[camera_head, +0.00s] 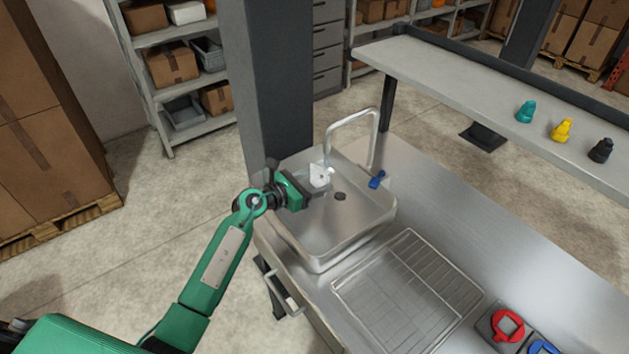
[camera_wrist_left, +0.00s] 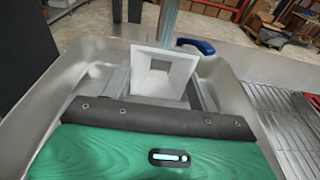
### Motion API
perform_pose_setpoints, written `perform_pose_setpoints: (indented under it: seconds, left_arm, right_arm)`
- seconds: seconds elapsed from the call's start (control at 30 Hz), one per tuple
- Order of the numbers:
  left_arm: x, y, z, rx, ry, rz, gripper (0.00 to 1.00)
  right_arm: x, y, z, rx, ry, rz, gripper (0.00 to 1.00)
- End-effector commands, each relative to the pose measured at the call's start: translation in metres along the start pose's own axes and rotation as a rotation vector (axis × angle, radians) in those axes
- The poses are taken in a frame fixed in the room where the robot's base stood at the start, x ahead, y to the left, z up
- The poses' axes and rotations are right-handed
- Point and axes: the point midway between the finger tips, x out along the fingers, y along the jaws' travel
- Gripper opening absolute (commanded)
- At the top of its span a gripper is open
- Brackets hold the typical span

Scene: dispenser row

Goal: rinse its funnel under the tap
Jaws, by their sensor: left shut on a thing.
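My left gripper (camera_head: 311,190) is shut on a white funnel (camera_head: 319,176) and holds it over the left part of the steel sink (camera_head: 350,240). In the left wrist view, the funnel (camera_wrist_left: 150,74) is a white square plate with a square opening, held between the fingers (camera_wrist_left: 163,92). The grey tap (camera_head: 375,140) arches over the sink, its spout end just above or beside the funnel. A blue lever (camera_head: 377,180) sits at the sink's back right rim. A pale vertical column (camera_wrist_left: 168,20) stands behind the funnel; I cannot tell whether water runs. My right gripper is out of view.
A wire drying rack (camera_head: 410,290) lies right of the sink. A red square-holed part (camera_head: 508,325) and a blue one (camera_head: 543,347) are at the bottom right. Teal (camera_head: 525,112), yellow (camera_head: 562,130) and black (camera_head: 601,150) items stand on the raised shelf. A dark pillar (camera_head: 265,80) rises behind the sink.

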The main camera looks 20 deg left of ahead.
Motion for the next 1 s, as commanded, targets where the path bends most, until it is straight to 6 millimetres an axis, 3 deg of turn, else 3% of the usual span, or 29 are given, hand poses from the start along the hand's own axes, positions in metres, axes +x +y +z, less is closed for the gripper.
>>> perform_pose_setpoints:
  seconds: [0.8, 1.0]
  left_arm:
    - [-0.081, 0.000, -0.001, 0.001, 0.002, 0.000, 0.36]
    - [-0.089, 0.000, -0.001, 0.000, 0.000, 0.000, 0.36]
  right_arm:
    - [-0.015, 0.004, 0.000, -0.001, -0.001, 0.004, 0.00]
    - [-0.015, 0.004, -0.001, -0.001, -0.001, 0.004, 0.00]
